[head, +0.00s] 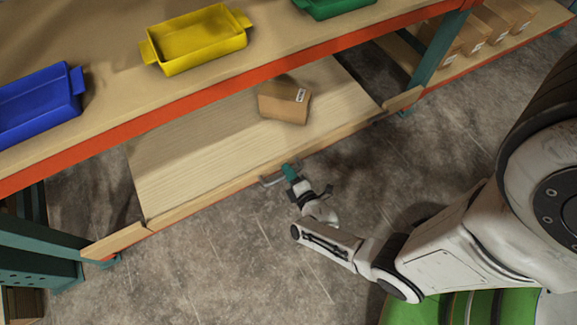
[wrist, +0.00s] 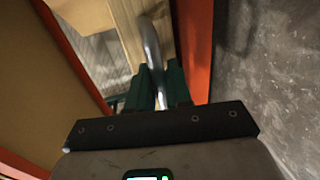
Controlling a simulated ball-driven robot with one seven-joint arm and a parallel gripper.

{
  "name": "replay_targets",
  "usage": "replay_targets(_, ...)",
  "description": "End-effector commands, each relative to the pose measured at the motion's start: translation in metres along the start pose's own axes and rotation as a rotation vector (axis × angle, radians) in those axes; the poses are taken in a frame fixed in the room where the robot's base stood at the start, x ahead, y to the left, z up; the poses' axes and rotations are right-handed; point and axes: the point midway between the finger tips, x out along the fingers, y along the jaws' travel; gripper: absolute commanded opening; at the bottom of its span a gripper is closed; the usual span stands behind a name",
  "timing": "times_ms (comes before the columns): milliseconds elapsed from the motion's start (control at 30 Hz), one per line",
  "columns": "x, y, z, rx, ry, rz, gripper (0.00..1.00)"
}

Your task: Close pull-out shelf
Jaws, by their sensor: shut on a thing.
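The pull-out shelf (head: 200,165) is a pale wooden board with a light wooden front edge, under the upper orange-edged shelf. It sticks out a little past the frame, its front board lying along the lower front. A metal bar handle (head: 268,182) is on the front edge, and it also shows in the wrist view (wrist: 151,45). My gripper (head: 289,172) has green fingers and is at the handle. In the wrist view the fingers (wrist: 158,88) are closed around the grey bar. A cardboard box (head: 285,101) with a white label sits on the pull-out shelf.
The upper shelf (head: 110,95) holds a yellow bin (head: 198,42), a blue bin (head: 38,105) and a green bin (head: 333,6). A teal post (head: 437,52) stands at right, with more boxes (head: 490,28) beyond. The grey floor in front is clear.

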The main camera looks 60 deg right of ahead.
Motion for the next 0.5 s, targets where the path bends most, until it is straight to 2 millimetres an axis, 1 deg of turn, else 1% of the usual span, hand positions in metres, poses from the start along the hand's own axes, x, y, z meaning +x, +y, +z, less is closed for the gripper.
replay_targets(33, 0.0039, 0.0009, -0.0006, 0.001, 0.001, 0.0, 0.0)
replay_targets(67, 0.0041, 0.001, -0.0006, 0.001, 0.001, 0.0, 0.21)
replay_targets(200, 0.004, 0.0011, -0.0006, 0.001, 0.001, 0.001, 0.35)
replay_targets(500, -0.0002, 0.0015, -0.0004, 0.001, 0.001, 0.0, 0.35)
